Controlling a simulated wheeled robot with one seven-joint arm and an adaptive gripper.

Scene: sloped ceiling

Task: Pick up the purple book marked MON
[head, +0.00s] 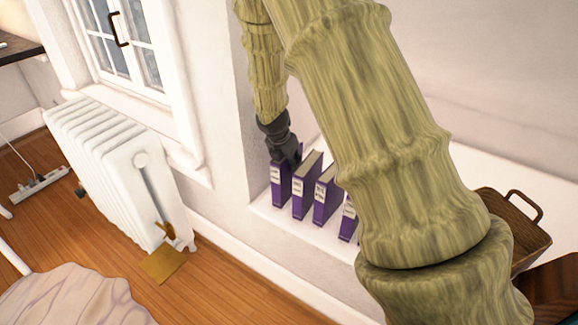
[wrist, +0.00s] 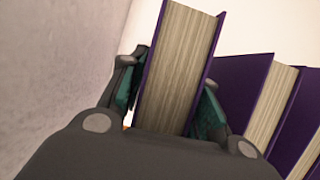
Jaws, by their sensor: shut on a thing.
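Several purple books with white spine labels stand upright in a row on a white ledge (head: 268,211). My gripper (head: 287,160) is at the leftmost purple book (head: 279,186) in the head view, reaching it from above. In the wrist view this purple book (wrist: 180,65) stands between my two fingers (wrist: 167,105), one on each side, and my gripper is shut on it. Its label is too small to read, so I cannot tell whether it says MON. I cannot tell whether its base touches the ledge.
Two neighbouring purple books (head: 306,187) (head: 327,195) stand close to the right, and another (head: 348,222) is partly hidden by my arm. A wall is close on the left. A wooden basket (head: 527,228) is at the right. A white radiator (head: 112,165) stands below the window.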

